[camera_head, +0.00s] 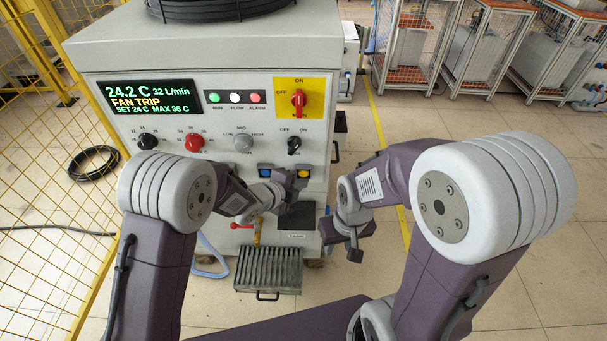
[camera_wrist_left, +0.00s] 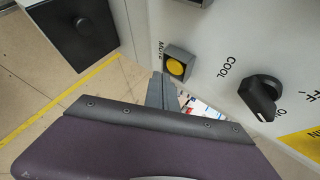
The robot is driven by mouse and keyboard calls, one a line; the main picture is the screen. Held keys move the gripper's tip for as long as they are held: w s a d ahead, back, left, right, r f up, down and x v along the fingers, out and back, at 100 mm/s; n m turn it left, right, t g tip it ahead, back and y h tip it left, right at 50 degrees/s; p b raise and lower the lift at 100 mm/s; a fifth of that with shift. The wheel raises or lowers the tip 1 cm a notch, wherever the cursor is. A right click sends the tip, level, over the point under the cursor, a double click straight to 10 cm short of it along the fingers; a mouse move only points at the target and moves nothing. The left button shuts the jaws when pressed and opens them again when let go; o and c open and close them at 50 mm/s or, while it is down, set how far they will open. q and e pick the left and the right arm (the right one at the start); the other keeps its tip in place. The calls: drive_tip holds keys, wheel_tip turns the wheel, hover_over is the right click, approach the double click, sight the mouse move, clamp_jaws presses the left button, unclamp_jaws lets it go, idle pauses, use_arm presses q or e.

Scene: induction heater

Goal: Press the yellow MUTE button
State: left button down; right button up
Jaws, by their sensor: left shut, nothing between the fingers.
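The yellow MUTE button (camera_head: 303,173) sits in a dark square housing on the lower front of the machine. It also shows in the left wrist view (camera_wrist_left: 176,67), with its face uncovered. My left gripper (camera_head: 297,182) is in front of the panel close to this button. Its shut, empty fingertips (camera_wrist_left: 163,92) appear just below the button housing in the left wrist view. I cannot tell whether they touch it. My right gripper (camera_head: 350,243) hangs lower and to the right, in front of the machine's right edge. Its fingers are too small to judge.
A blue button (camera_head: 264,172) is left of the yellow one. A black knob marked COOL (camera_wrist_left: 262,98) is close by. A red rotary switch (camera_head: 298,100) is higher up. A dark block (camera_head: 297,213) juts out below. A yellow mesh fence (camera_head: 45,190) stands left.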

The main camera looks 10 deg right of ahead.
use_arm(q)
drive_tip(key=shift+w, duration=0.15)
drive_tip(key=shift+w+d, duration=0.1)
drive_tip(key=shift+w, duration=0.15)
drive_tip(key=shift+w+d, duration=0.15)
drive_tip(key=shift+w, duration=0.3)
idle(1.1)
drive_tip(key=shift+s, duration=0.1)
drive_tip(key=shift+s+a+b, duration=0.25)
drive_tip(key=shift+s+b, duration=0.1)
drive_tip(key=shift+s, duration=0.35)
drive_tip(key=shift+s, duration=0.1)
